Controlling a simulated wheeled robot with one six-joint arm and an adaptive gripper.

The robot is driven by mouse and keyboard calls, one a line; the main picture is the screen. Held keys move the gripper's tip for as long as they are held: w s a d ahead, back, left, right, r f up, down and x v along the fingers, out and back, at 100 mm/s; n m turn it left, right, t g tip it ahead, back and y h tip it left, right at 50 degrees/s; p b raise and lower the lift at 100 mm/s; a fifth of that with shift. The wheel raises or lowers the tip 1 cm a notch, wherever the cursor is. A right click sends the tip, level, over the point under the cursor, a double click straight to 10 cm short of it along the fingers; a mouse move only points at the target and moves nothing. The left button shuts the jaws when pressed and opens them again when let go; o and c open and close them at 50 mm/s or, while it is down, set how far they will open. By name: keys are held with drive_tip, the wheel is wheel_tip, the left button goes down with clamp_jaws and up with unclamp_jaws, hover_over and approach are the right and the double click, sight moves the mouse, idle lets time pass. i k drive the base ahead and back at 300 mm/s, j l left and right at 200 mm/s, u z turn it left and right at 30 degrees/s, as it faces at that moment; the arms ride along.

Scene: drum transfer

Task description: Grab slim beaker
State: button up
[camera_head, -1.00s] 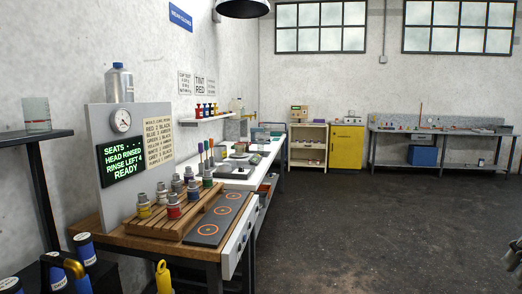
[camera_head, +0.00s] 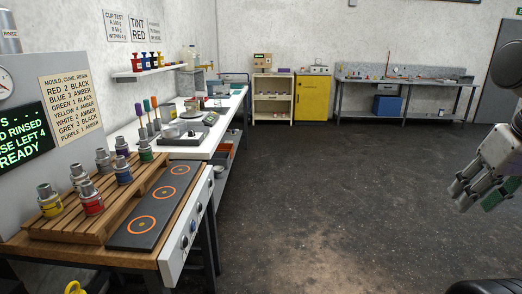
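I cannot pick out a slim beaker with certainty. Small vessels and tools stand on the white bench (camera_head: 225,107), too small to tell apart. A clear bottle (camera_head: 190,57) stands at the right end of the wall shelf. My gripper (camera_head: 475,200) is at the right edge, above the floor and far from the benches. Its grey fingers, with a dark green pad, look apart, and nothing shows between them.
A wooden rack (camera_head: 72,222) with several capped jars stands on the near bench, beside a dark plate (camera_head: 153,206) with orange rings. A yellow cabinet (camera_head: 312,98) and a grey bench (camera_head: 432,80) stand at the back. The middle floor is clear.

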sight(218, 103)
drive_tip(key=i, duration=2.25)
drive_tip(key=i+u, duration=0.1)
drive_tip(key=i, duration=0.4)
drive_tip(key=i+l+u, duration=0.15)
drive_tip(key=i, duration=0.35)
drive_tip(key=i+l+u, duration=0.1)
drive_tip(key=i, duration=0.45)
drive_tip(key=i+l+u, duration=0.1)
drive_tip(key=i, duration=0.4)
drive_tip(key=i+l+u, duration=0.35)
drive_tip(key=i, duration=0.2)
